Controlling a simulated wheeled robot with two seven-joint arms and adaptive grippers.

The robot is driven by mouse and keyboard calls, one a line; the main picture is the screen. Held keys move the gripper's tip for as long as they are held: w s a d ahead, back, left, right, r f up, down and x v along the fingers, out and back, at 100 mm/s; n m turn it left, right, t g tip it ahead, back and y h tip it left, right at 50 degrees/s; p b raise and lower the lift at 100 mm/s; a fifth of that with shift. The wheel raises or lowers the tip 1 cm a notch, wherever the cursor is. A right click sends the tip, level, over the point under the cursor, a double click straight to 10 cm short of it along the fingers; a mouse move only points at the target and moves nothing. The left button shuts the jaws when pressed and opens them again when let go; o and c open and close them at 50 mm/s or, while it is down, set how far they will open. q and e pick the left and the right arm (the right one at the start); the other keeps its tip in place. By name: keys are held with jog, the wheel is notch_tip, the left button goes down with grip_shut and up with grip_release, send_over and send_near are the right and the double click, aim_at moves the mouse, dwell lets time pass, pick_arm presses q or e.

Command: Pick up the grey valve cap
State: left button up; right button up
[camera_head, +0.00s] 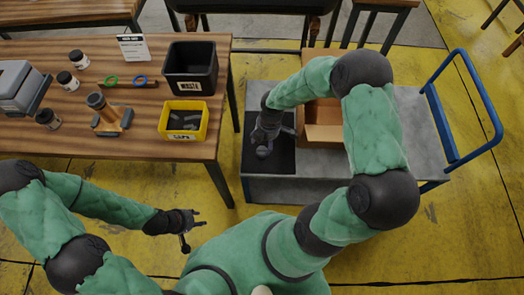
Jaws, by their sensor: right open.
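A yellow bin (163,131) with a label stands at the right front of the wooden table. Several dark grey pieces (184,121) lie in it; I cannot tell whether one is the grey valve cap. My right gripper (263,146) is open, low over a black mat (283,165) on the grey cart. A small dark rounded shape shows at its fingertips; I cannot tell whether it is a cap or part of the gripper. My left gripper (193,228) has its fingers spread and is empty, in front of the wooden table and over the floor.
The grey cart (415,130) has a blue handle (475,75) and bears an open cardboard box (322,133), right of my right gripper. The wooden table (60,145) holds a black waste bin (190,68), jars, coloured rings, a small stand and a grey device.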

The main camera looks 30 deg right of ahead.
aim_at(263, 149)
jog(key=f+b, duration=0.1)
jog(key=f, duration=0.2)
jog(key=f+b, duration=0.1)
jog(key=f, duration=0.1)
jog(key=shift+a+b, duration=0.35)
jog(key=shift+r, duration=0.1)
jog(key=c, duration=0.8)
